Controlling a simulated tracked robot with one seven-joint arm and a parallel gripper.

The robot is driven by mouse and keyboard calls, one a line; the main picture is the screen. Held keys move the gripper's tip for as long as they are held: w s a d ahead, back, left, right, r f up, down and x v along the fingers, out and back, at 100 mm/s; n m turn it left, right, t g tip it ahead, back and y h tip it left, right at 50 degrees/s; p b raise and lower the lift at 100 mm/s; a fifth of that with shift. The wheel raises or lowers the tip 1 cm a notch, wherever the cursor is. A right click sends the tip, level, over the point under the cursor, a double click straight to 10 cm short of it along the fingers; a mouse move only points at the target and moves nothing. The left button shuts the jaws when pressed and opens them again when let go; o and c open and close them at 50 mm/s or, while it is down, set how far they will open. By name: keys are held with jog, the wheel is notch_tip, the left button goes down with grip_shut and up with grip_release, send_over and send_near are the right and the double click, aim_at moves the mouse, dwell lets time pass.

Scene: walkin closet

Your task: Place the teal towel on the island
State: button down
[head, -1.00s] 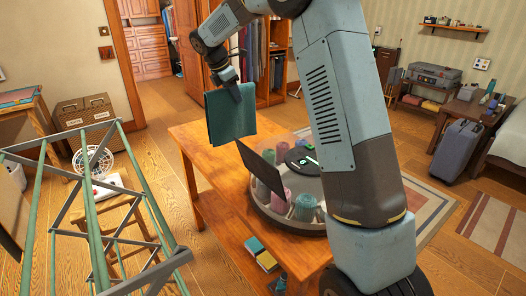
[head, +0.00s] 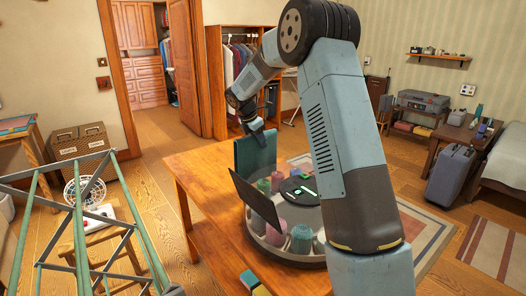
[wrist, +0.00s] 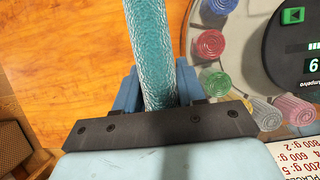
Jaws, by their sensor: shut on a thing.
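The teal towel (head: 254,154) hangs folded and upright from my gripper (head: 256,128) in the head view. In the wrist view the towel (wrist: 150,50) runs between the two blue fingers of my gripper (wrist: 157,88), which are shut on it. The island (head: 200,190) is a wooden table below. The towel is over the island's far part, just behind the round tray. I cannot tell whether its lower edge touches the wood.
A round tray (head: 285,255) with several rolled cloths and a black scale (head: 298,190) fills the island's right part. A dark panel (head: 256,204) stands tilted at its front left. The island's left part is bare wood. A green metal frame (head: 85,215) stands at left.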

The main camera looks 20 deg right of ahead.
aim_at(257, 158)
jog(key=x, duration=0.5)
jog(key=shift+s+a, duration=0.15)
jog(key=shift+s, duration=0.1)
jog(key=c, duration=0.7)
grip_release()
jog(key=shift+o, duration=0.2)
